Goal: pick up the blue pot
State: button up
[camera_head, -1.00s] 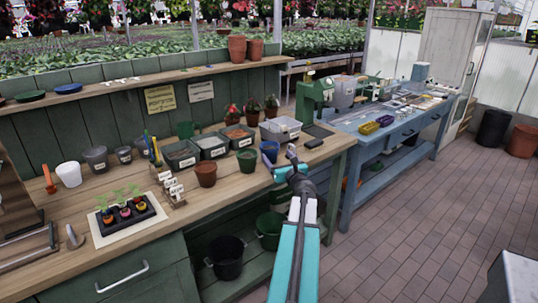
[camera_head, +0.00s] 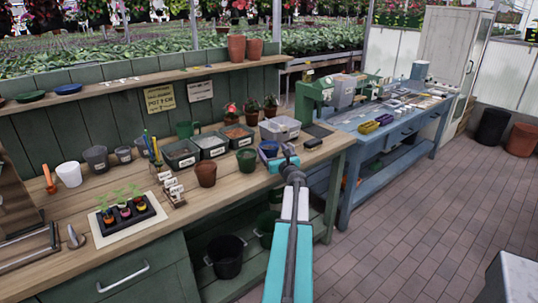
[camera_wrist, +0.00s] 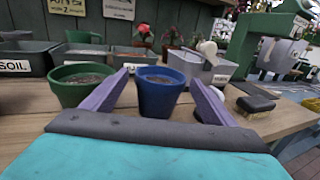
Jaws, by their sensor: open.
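The blue pot (camera_wrist: 160,92) stands upright on the wooden bench, with dark brown contents showing inside its rim. In the head view the blue pot (camera_head: 268,148) is partly hidden behind my gripper. My gripper (camera_wrist: 157,96) is open, with one purple finger to the left of the pot and the other to its right. The pot appears between the fingers; I cannot tell whether either finger touches it. In the head view my gripper (camera_head: 277,160) reaches over the bench's front edge at the pot.
A green pot (camera_wrist: 82,84) stands close to the left finger. A brush (camera_wrist: 255,104) lies to the right, and a grey bin (camera_wrist: 200,68) stands behind the blue pot. A brown pot (camera_head: 206,174) is further left on the bench (camera_head: 238,186).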

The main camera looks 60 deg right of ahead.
aim_at(269, 145)
jog(key=shift+w, duration=0.1)
jog(key=shift+p+x, duration=0.75)
jog(key=shift+x, duration=1.85)
jog(key=shift+d+f, duration=0.1)
jog(key=shift+d, duration=0.05)
jog(key=c, duration=0.9)
jog(key=shift+o, duration=0.2)
